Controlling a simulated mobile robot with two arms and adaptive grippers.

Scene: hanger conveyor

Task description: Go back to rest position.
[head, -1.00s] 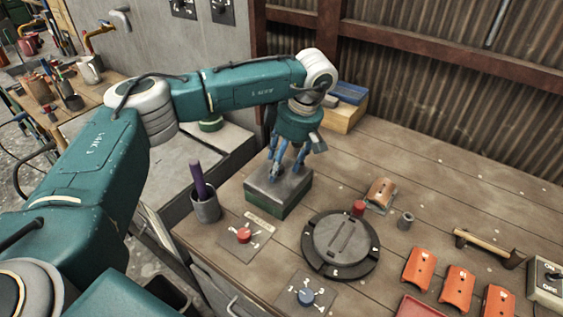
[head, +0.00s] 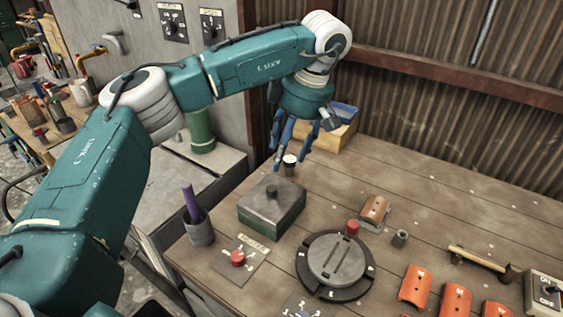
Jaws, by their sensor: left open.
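My left arm comes in from the left, and its gripper (head: 291,165) hangs with its fingers pointing down above the back part of the wooden workbench (head: 440,205). The fingers are apart and hold nothing that I can see. A grey-topped green box (head: 272,208) with a small knob on its lid sits on the bench, in front of and below the gripper and apart from it. A small dark cup with a pale top (head: 289,166) shows close behind the fingertips. My right gripper is out of view.
A round dark turntable (head: 337,263) stands right of a red knob plate (head: 238,259). A cup with a purple stick (head: 199,228) is at the bench's left edge. Orange covers (head: 415,285), a hammer (head: 484,262) and a switch box (head: 544,292) lie at the right. A wooden crate (head: 327,138) stands behind.

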